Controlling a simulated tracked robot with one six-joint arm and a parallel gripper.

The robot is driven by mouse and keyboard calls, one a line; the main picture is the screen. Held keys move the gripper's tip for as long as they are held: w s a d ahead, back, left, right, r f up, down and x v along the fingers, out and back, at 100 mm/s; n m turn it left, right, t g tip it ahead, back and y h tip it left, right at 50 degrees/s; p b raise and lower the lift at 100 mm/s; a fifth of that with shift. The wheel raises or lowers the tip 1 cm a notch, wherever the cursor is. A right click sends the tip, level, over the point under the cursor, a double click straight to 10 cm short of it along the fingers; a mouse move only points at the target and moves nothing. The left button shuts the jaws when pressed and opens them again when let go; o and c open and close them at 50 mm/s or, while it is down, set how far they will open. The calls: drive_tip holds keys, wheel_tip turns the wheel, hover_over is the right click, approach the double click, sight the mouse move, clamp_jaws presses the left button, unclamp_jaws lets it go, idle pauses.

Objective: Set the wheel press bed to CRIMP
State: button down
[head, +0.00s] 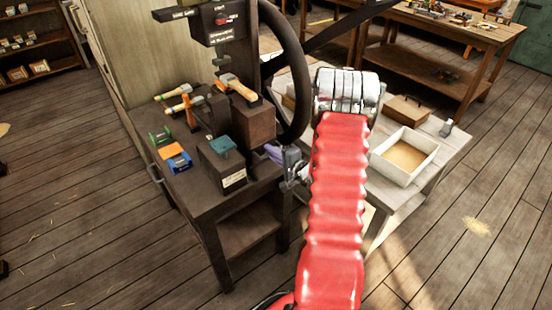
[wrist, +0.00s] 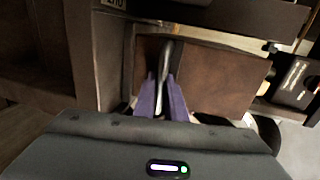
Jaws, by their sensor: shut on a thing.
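The wheel press (head: 225,75) is a dark machine with a large black handwheel (head: 290,65) on the right of its column. Labels on its upper box (head: 222,32) are too small to read. My gripper (head: 287,165) is low beside the press's right side, below the handwheel and partly hidden by my red arm. In the wrist view its purple fingers (wrist: 163,97) are closed around a thin pale metal bar (wrist: 166,55). The bar stands before a brown panel (wrist: 218,75). I cannot read the bed's setting, and the word CRIMP is not legible.
The dark bench (head: 205,205) holds wooden-handled hammers (head: 238,88), an orange and blue item (head: 176,158) and a dark block with a teal top (head: 222,160). A pale table (head: 455,150) on the right carries a white tray (head: 407,155). The floor at left is largely clear.

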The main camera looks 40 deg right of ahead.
drive_tip(key=shift+x, duration=1.9)
drive_tip(key=shift+w+r, duration=0.1)
drive_tip(key=shift+r, duration=0.1)
drive_tip(key=c, duration=2.1)
unclamp_jaws()
drive_tip(key=shift+w, duration=0.1)
drive_tip(key=shift+o, duration=1.4)
drive_tip(key=shift+r, duration=0.1)
drive_tip(key=shift+r, duration=0.1)
drive_tip(key=d+v, duration=0.1)
drive_tip(key=v, duration=1.2)
drive_tip(key=shift+s+a, duration=0.45)
drive_tip(key=shift+a, duration=0.1)
